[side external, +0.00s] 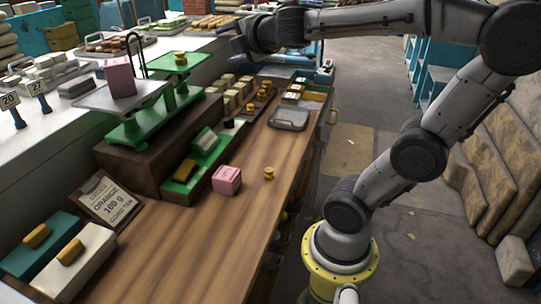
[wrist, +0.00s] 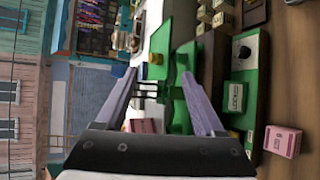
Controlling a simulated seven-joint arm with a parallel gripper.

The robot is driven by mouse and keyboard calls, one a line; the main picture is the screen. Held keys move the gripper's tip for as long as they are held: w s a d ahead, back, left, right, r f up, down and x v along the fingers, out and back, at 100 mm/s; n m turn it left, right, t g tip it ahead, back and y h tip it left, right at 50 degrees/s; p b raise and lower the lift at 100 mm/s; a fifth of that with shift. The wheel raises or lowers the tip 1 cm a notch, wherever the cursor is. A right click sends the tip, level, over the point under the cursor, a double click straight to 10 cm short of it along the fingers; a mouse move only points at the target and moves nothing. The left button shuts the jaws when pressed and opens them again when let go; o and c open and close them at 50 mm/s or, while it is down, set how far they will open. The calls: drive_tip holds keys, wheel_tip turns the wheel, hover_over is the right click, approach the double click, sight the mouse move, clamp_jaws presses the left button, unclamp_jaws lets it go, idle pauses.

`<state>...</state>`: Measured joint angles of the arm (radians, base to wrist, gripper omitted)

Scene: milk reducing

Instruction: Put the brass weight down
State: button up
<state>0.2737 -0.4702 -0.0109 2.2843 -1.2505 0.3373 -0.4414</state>
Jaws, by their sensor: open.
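A brass weight (side external: 180,57) stands on the green pan (side external: 176,66) of a green balance scale. In the wrist view the weight (wrist: 155,72) shows between and beyond my fingertips, on the green pan (wrist: 178,40). My gripper (side external: 236,40) is open and empty, up to the right of that pan in the side view; its spread fingers also show in the wrist view (wrist: 160,77). A pink box (side external: 119,77) sits on the scale's grey pan (side external: 88,100). Another brass weight (side external: 269,173) stands alone on the wooden counter.
A second pink box (side external: 227,180) lies on the counter beside a green tray (side external: 207,178). Several small boxes and brass pieces stand behind it. A grey flat device (side external: 289,118) is near the counter's right edge. The front of the wooden counter (side external: 185,245) is clear.

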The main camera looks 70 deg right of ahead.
drive_tip(key=s+a+f+m+g+y, duration=0.6)
drive_tip(key=s+a+f+m+y, duration=0.2)
drive_tip(key=s+a+f+m, duration=0.5)
drive_tip(key=s+a+f, duration=0.1)
drive_tip(key=a+f, duration=0.2)
drive_tip(key=shift+s, duration=0.35)
idle(1.1)
